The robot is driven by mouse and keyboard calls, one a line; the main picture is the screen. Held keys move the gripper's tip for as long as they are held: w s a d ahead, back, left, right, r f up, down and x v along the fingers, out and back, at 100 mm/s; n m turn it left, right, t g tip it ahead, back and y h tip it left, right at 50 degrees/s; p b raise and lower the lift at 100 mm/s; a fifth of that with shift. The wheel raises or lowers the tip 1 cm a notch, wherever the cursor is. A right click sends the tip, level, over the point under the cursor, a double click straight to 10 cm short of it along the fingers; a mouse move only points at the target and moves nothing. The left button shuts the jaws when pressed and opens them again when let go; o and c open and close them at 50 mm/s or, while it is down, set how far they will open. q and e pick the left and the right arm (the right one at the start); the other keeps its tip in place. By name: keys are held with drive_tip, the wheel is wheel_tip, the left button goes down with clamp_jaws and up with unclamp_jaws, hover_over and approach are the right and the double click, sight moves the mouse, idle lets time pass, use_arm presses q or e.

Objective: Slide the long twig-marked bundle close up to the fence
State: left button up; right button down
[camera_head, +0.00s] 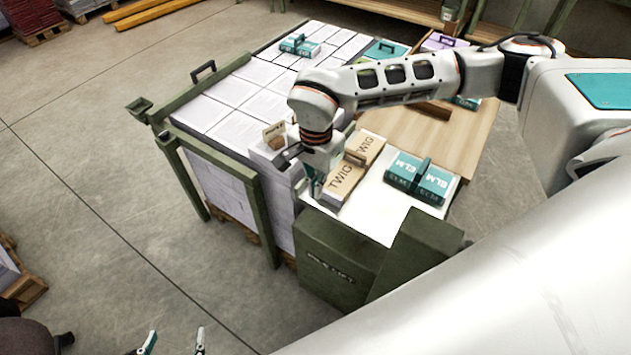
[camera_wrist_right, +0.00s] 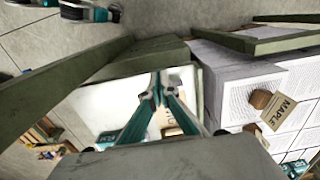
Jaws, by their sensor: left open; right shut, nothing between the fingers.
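In the right wrist view the shut fingertips (camera_wrist_right: 158,90) are over the white top, and part of the bundle (camera_wrist_right: 172,131) shows behind the fingers. No part is clearly identifiable as the fence; green rails (camera_head: 222,168) border the paper pile. My left gripper (camera_head: 173,345) is open and empty over the floor, at the bottom edge.
Teal ELM bundles (camera_head: 421,177) lie right of the twig bundle on the same top. Green lift housings (camera_head: 335,262) stand at the near edge. Paper stacks (camera_head: 262,75) fill the far left.

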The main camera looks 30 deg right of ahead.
sight(369, 142)
wheel_tip(369, 142, down, 8)
drive_tip(key=shift+s+f, duration=0.1)
drive_tip(key=shift+f, duration=0.15)
drive_tip(key=shift+w+d+r, duration=0.15)
drive_tip(key=shift+w+d, duration=0.25)
drive_tip(key=shift+d, duration=0.2)
drive_tip(key=shift+w+d+r, duration=0.15)
drive_tip(key=shift+w+d, duration=0.25)
drive_tip(key=shift+d, duration=0.15)
drive_tip(key=shift+w+d, duration=0.3)
drive_tip(key=shift+d, duration=0.25)
drive_tip(key=shift+d, duration=0.1)
drive_tip(key=w+d, duration=0.2)
drive_tip(key=d, duration=0.2)
drive_tip(key=w+d, duration=0.3)
drive_tip(key=d, duration=0.2)
drive_tip(key=w+d, duration=0.3)
drive_tip(key=d, duration=0.1)
drive_tip(key=shift+d+p, duration=0.15)
drive_tip(key=shift+p, duration=0.25)
drive_tip(key=w+d, duration=0.1)
drive_tip(key=d, duration=0.1)
drive_tip(key=w+d+b, duration=0.1)
drive_tip(key=w+d, duration=0.1)
drive_tip(key=d, duration=0.1)
drive_tip(key=w+d, duration=0.1)
drive_tip(key=d, duration=0.1)
drive_tip(key=shift+w+d+f+b, duration=0.1)
drive_tip(key=shift+w+d+b, duration=0.2)
drive_tip(key=shift+d+b, duration=0.1)
